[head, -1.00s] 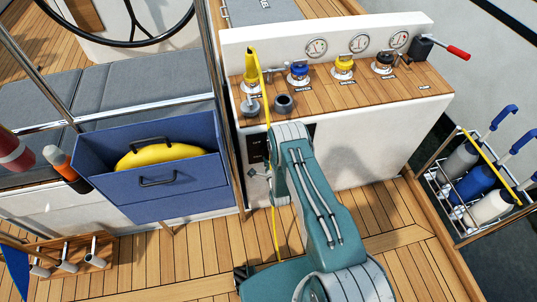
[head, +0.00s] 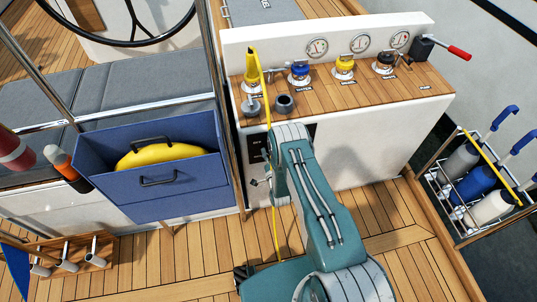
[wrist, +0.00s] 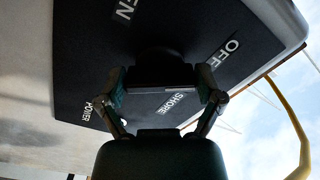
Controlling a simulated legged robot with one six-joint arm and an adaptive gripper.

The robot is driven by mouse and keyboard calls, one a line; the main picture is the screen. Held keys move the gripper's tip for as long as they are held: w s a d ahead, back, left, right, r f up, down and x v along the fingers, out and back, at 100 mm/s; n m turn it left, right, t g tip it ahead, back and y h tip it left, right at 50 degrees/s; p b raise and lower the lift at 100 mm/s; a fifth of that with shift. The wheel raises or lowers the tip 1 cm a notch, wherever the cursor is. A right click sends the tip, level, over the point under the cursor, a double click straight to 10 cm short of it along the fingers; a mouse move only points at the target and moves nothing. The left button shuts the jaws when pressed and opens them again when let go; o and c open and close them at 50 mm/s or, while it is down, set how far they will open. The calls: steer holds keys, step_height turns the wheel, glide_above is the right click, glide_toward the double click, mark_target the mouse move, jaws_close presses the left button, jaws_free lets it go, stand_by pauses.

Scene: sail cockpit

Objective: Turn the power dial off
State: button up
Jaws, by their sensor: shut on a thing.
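The power dial (wrist: 161,62) is a dark knob on a black panel (wrist: 75,82) with white lettering, seen close up in the wrist view. The labels GEN at the top, OFF at the upper right, SHORE below the dial and POWER at the left are legible or partly legible. My gripper (wrist: 161,84) is shut on the dial, one finger on each side. Which label the dial points at cannot be told. In the head view the black panel (head: 255,147) is on the white console's front, and my arm hides much of it and most of the gripper.
A yellow cord (head: 268,105) hangs down the console front by my arm; it also shows at right in the wrist view (wrist: 297,125). A blue bin (head: 130,190) stands left.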

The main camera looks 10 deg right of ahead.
steer(key=shift+s+f+n, duration=0.2)
steer(key=shift+f+n, duration=0.1)
steer(key=shift+n, duration=0.8)
steer(key=o, duration=0.9)
steer(key=shift+c, duration=0.2)
steer(key=shift+w+r, duration=0.1)
steer(key=s, duration=1.2)
steer(key=shift+w, duration=0.1)
